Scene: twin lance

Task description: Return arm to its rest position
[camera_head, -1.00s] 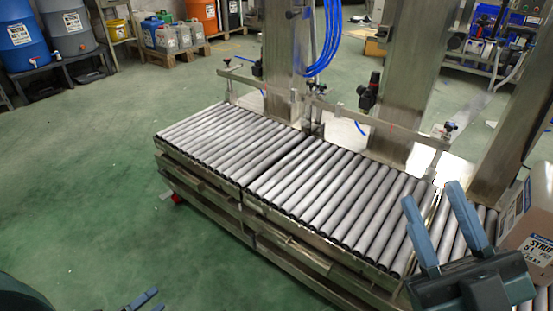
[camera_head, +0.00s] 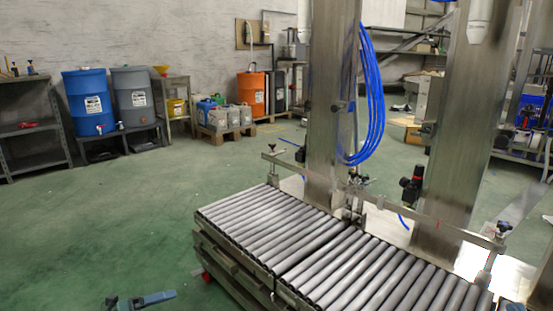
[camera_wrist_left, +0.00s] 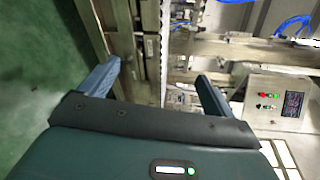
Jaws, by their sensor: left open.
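My left gripper (camera_head: 140,300) shows at the bottom edge of the head view, low over the green floor and left of the roller conveyor (camera_head: 330,250). Its two blue fingers also show in the left wrist view (camera_wrist_left: 157,82), spread apart with nothing between them. The conveyor's metal frame lies beyond the fingers there. My right gripper is outside both current views.
A metal column (camera_head: 335,110) with blue hoses (camera_head: 372,95) rises behind the conveyor. A control box (camera_wrist_left: 275,103) shows at the right of the wrist view. Blue (camera_head: 88,100) and grey (camera_head: 133,95) drums stand at the back left. The green floor (camera_head: 110,220) is clear.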

